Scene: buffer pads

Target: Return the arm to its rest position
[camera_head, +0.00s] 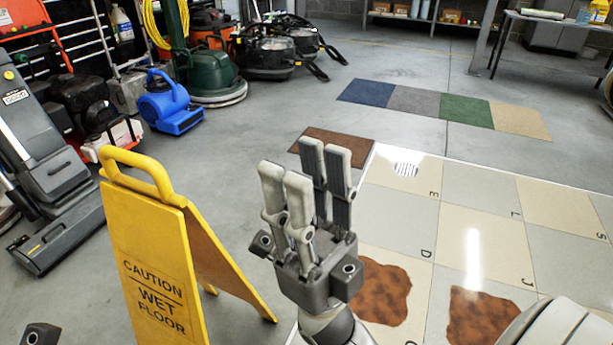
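My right gripper (305,165) stands in the middle of the camera_head view with its fingers pointing up and away. Its fingers are apart, with nothing between them. Only a small dark piece of my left gripper (40,334) shows at the bottom left edge; its fingers are out of frame. My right gripper appears in front of the speckled tiled floor's (395,205) left edge, right of the yellow wet floor sign.
The yellow wet floor sign (152,262) stands close on the left. A blue blower (170,105) and cleaning machines line the left and back. Brown patches (478,315) lie on lettered tiles. Coloured mats (415,103) lie farther back. Grey floor between is mostly clear.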

